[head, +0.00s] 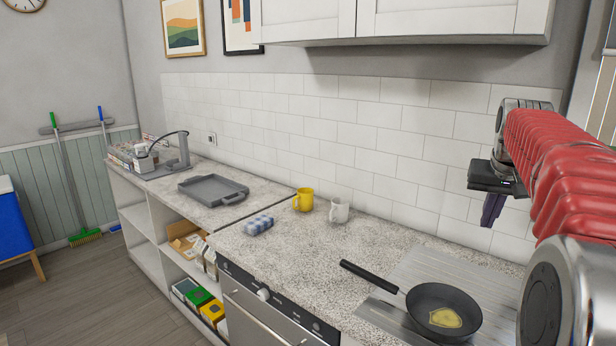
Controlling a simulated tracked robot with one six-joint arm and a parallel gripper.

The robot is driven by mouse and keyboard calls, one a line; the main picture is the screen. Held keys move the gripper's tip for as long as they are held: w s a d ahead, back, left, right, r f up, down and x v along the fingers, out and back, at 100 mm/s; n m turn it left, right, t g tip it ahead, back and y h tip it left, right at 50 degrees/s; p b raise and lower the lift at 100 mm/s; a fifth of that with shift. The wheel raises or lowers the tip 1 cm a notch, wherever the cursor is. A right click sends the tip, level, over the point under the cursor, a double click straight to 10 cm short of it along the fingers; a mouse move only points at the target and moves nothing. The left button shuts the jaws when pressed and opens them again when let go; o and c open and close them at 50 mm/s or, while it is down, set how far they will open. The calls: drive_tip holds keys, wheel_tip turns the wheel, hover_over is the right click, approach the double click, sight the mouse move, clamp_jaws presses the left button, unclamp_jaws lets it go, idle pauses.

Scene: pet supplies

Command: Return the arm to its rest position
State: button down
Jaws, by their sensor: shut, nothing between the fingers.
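My arm (560,165) comes in from the right edge, covered in a red ribbed sleeve. My gripper (492,210) hangs at its far end, pointing down, above the back right of the counter and in front of the tiled wall. Its dark fingers are together with nothing between them. It is apart from the counter and from everything on it.
A black pan (462,302) with something yellow in it sits on the grey plate below my arm. White cupboards (440,18) hang above.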

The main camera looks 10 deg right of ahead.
drive_tip(key=s+a+f+n, duration=0.1)
drive_tip(key=s+a, duration=0.2)
drive_tip(key=a, duration=0.4)
drive_tip(key=s+a+f+n+t+y, duration=0.1)
drive_tip(key=s+a, duration=0.3)
drive_tip(key=a, duration=0.3)
drive_tip(key=s+a+f+n, duration=0.1)
drive_tip(key=s+a, duration=0.2)
drive_tip(key=a, duration=0.5)
drive_tip(key=s+a+f+n+y, duration=0.1)
drive_tip(key=s+a+f+n, duration=0.2)
drive_tip(key=s+a+f, duration=0.8)
drive_tip(key=s+f, duration=0.1)
drive_tip(key=s, duration=0.2)
drive_tip(key=shift+s+a+y, duration=0.2)
drive_tip(key=shift+a+y, duration=0.05)
drive_tip(key=shift+y, duration=0.05)
